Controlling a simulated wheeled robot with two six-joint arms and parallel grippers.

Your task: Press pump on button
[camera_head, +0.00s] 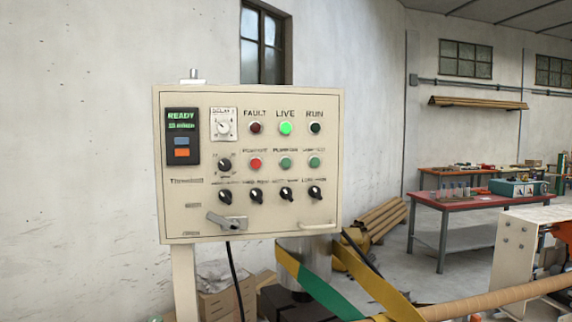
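A beige control panel (180,216) stands upright on a post against the pale wall. In its middle row are a black knob (224,165), a red button (256,163) and a green button (285,162) whose blurred label appears to read pump on. Another green button (315,162) sits to its right. Above, the LIVE lamp (285,128) glows bright green, while the FAULT lamp (256,128) and RUN lamp (315,128) look dark. The display (182,125) reads READY. Neither of my grippers is in view.
A lever handle (228,223) and a pale bar handle (317,225) stick out low on the panel. Below it are green and yellow strips (318,290) and a long brown tube (500,298). A red-topped workbench (468,201) stands farther right.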

